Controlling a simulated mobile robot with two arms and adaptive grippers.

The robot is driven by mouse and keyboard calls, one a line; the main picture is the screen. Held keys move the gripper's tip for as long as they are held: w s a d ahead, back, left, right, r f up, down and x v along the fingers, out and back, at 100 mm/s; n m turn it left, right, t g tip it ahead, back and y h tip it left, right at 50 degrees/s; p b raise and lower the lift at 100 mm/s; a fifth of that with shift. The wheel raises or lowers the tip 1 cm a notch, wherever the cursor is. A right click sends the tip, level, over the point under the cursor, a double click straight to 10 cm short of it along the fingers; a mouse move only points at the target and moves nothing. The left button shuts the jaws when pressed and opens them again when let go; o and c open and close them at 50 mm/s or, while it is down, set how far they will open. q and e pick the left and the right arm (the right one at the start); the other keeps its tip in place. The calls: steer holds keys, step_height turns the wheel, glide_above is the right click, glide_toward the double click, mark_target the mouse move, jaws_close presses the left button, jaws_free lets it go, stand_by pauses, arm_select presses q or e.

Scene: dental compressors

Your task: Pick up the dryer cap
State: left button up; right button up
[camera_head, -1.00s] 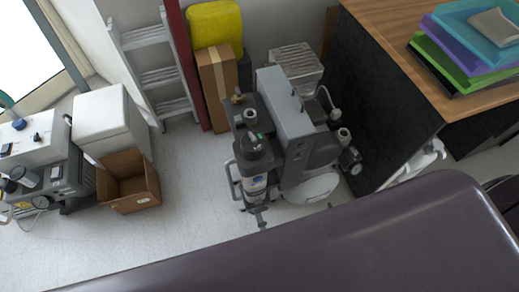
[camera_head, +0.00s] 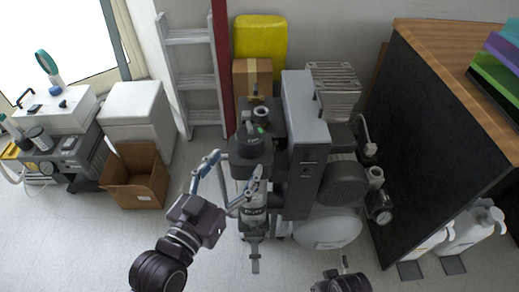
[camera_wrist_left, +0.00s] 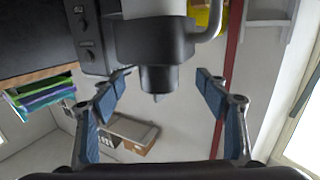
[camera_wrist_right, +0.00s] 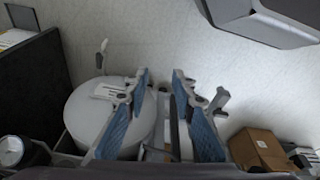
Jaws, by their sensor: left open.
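The dryer cap (camera_head: 247,137) is a dark round knob on top of the dryer, a dark-headed unit with a pale bowl at the front left of the compressor. My left gripper (camera_head: 234,170) is open in front of the dryer, its blue-padded fingers raised towards it. The upside-down left wrist view shows the cap (camera_wrist_left: 158,80) between the spread fingertips (camera_wrist_left: 164,75), with a gap on both sides. My right gripper (camera_wrist_right: 161,73) is partly open and empty, low near the floor. In the head view only a part of it shows at the bottom edge.
The grey compressor (camera_head: 305,150) stands right of the dryer, with a pale tank (camera_head: 327,231) below. A black desk side (camera_head: 435,140) closes off the right. An open cardboard box (camera_head: 135,180) stands on the floor at left.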

mark_target(244, 146)
arm_select(q)
steer(key=shift+d+r+t, duration=0.25)
steer(key=shift+r+t, duration=0.05)
steer(key=shift+r, duration=0.6)
steer(key=shift+w+d+r, duration=0.1)
steer(key=shift+w+r, duration=0.1)
steer(key=shift+r, duration=0.05)
steer(key=x, duration=0.7)
steer(key=shift+b, duration=0.4)
arm_select(e)
steer(key=shift+w+r, duration=0.15)
steer(key=shift+r, duration=0.45)
steer(key=shift+w+r, duration=0.15)
steer(key=shift+r, duration=0.45)
arm_select(q)
steer(key=shift+c, duration=0.2)
steer(key=c, duration=1.3)
